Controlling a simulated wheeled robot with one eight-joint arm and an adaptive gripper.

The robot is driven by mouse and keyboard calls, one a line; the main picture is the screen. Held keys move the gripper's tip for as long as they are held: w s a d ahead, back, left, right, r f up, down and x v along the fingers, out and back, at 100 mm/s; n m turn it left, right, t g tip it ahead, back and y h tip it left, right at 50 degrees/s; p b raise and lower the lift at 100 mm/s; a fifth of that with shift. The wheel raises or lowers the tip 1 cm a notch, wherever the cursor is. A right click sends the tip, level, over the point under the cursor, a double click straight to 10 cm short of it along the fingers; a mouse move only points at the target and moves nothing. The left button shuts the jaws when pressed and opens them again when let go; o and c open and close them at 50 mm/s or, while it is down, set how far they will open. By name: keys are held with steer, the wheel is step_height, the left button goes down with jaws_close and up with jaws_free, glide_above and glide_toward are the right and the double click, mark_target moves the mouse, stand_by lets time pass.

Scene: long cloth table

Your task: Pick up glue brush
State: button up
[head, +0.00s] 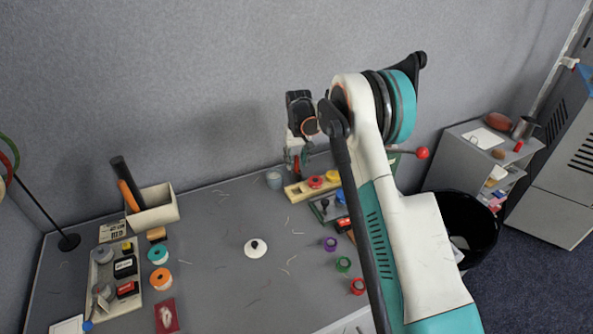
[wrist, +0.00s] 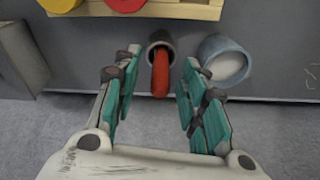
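A red-orange handle (wrist: 160,75), which looks like the glue brush, stands out of a small dark cup (wrist: 160,42) in the wrist view. Its lower end is hidden inside the cup. My gripper (wrist: 160,68) is open, with a teal-padded finger on each side of the handle. There is a gap on both sides, and neither finger appears to touch it. In the head view my gripper (head: 299,160) is at the back of the table, near the wall.
A grey-blue cup (wrist: 226,60) with pale contents stands close beside the right finger; it also shows in the head view (head: 274,180). A wooden rack (head: 296,193) with coloured lids is near the gripper. The table's middle is mostly clear around a white lid (head: 255,250).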

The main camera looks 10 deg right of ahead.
jaws_close()
steer(key=shift+r, duration=0.1)
step_height(320, 180, up, 20)
steer(key=p, duration=0.4)
steer(key=shift+p, duration=0.35)
